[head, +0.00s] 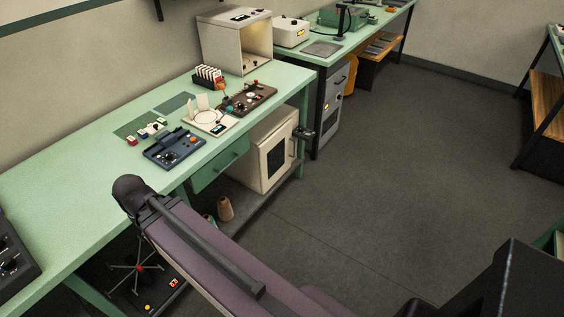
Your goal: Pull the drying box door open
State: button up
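A cream box with a dark window in its front door (276,158) stands on the shelf under the green bench; I take it for the drying box. Its door looks shut, with a dark upright handle (293,147) at the right edge. A small dark part (305,134) sticks out by the handle near the bench leg; I cannot tell what it is. My purple arm link reaches up from the lower right to a dark joint over the bench's front edge, left of the box and apart from it. My gripper is not in view.
The green bench (60,205) holds a blue control unit (174,148), a brown panel (248,97) and an open-fronted beige cabinet (205,47). A green drawer (219,167) is left of the box. Brown cones (225,208) stand below. The floor (400,190) right of the box is clear.

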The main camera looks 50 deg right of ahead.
aim_at(274, 153)
jog(key=z, duration=1.55)
jog(key=k, duration=0.95)
jog(key=i, duration=0.75)
